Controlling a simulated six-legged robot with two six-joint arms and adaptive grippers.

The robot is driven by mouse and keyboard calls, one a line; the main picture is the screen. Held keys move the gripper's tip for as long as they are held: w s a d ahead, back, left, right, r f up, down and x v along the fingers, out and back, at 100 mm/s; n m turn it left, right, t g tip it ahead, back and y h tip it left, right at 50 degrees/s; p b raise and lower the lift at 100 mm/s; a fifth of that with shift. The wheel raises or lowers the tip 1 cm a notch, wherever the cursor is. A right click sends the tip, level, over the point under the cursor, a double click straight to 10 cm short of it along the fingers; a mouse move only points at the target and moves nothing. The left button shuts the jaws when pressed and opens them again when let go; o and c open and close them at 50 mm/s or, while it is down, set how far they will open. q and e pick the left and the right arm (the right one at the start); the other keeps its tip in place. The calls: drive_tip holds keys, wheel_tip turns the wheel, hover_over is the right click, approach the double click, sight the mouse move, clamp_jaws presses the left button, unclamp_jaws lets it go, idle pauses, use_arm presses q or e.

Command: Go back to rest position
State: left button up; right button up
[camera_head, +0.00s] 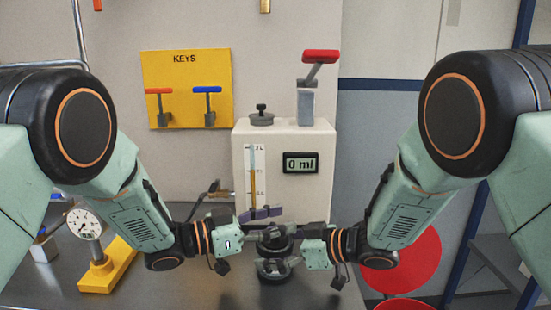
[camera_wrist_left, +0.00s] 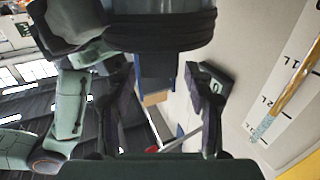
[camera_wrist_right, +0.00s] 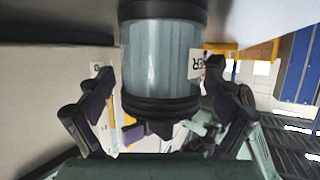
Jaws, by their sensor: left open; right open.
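A canister with a dark round top (camera_head: 274,238) and a dark base stands on the dark table, in front of the white dispenser, between my two grippers. My left gripper (camera_head: 262,222) is open beside its upper part, coming from the left. In the left wrist view a black, cylindrical part (camera_wrist_left: 150,28) lies ahead of its spread fingers. My right gripper (camera_head: 290,246) is open on the right side. In the right wrist view the canister's pale blue, clear body (camera_wrist_right: 160,62) shows between its fingers, with gaps on both sides. Contact cannot be told in the head view.
The white dispenser (camera_head: 246,137) reads 0 ml and carries a red-handled valve (camera_head: 320,57). A yellow KEYS board (camera_head: 186,68) holds a red and a blue key. A dial gauge (camera_head: 85,223) on a yellow stand is at left. Red round stools (camera_head: 405,262) stand at right.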

use_arm(q)
wheel_tip(320, 180, up, 8)
drive_tip(key=shift+d+r, duration=0.1)
drive_tip(key=shift+r, duration=0.15)
wheel_tip(320, 180, up, 7)
drive_tip(key=m+g+h, duration=0.1)
drive_tip(key=m+g, duration=0.2)
drive_tip(key=g, duration=0.2)
drive_tip(key=shift+s+d+m+g, duration=0.2)
drive_tip(key=shift+s+m+g, duration=0.1)
drive_tip(key=shift+s+g, duration=0.1)
drive_tip(key=shift+d, duration=0.1)
